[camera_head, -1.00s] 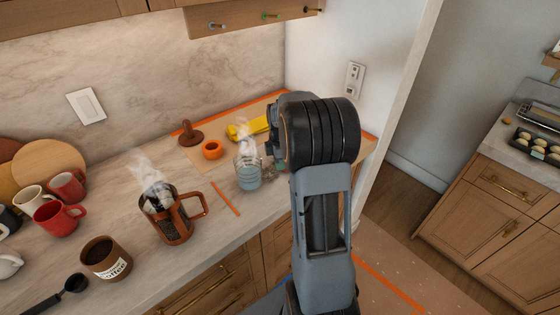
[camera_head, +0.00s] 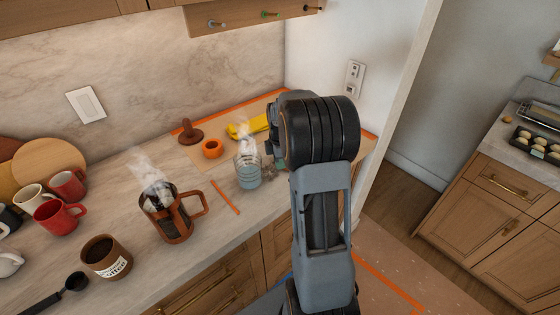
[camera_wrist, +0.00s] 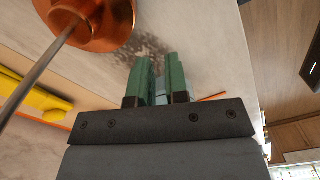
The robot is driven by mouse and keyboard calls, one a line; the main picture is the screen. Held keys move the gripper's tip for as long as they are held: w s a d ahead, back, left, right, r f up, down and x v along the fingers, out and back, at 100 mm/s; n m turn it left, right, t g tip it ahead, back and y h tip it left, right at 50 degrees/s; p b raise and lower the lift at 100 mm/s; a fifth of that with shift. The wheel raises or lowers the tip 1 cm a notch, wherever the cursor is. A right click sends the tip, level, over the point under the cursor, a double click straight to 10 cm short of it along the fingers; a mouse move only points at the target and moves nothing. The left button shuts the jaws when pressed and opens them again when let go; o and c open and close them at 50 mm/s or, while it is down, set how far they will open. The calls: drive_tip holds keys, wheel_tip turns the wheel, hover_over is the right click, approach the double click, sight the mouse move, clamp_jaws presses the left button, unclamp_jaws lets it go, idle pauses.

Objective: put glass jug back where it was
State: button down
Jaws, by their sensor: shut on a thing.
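The glass jug (camera_head: 248,175) is clear, holds pale blue liquid and steams. It is upright over the counter, just right of a short orange tape strip (camera_head: 226,198). I cannot tell whether its base touches the counter. My gripper (camera_head: 272,153) is at the jug's right side, partly hidden by my own arm. In the wrist view, the green fingers of my gripper (camera_wrist: 160,84) are shut on a small pale bluish glass part (camera_wrist: 160,92), seemingly the jug. Most of the jug is hidden there.
A copper press (camera_head: 171,218) stands left of the jug, with a coffee canister (camera_head: 106,257) further left. An orange ring (camera_head: 212,149), a brown tamper-like thing (camera_head: 190,134) and a yellow cloth (camera_head: 247,128) lie behind. A copper thing (camera_wrist: 98,22) is close in the wrist view.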

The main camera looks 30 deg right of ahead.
drive_tip(key=shift+f+b, duration=0.55)
drive_tip(key=shift+f, duration=0.15)
idle(1.0)
drive_tip(key=c, duration=1.1)
unclamp_jaws()
drive_tip(key=shift+o, duration=0.2)
wheel_tip(320, 180, up, 14)
drive_tip(key=shift+b, duration=0.3)
drive_tip(key=shift+f, duration=0.1)
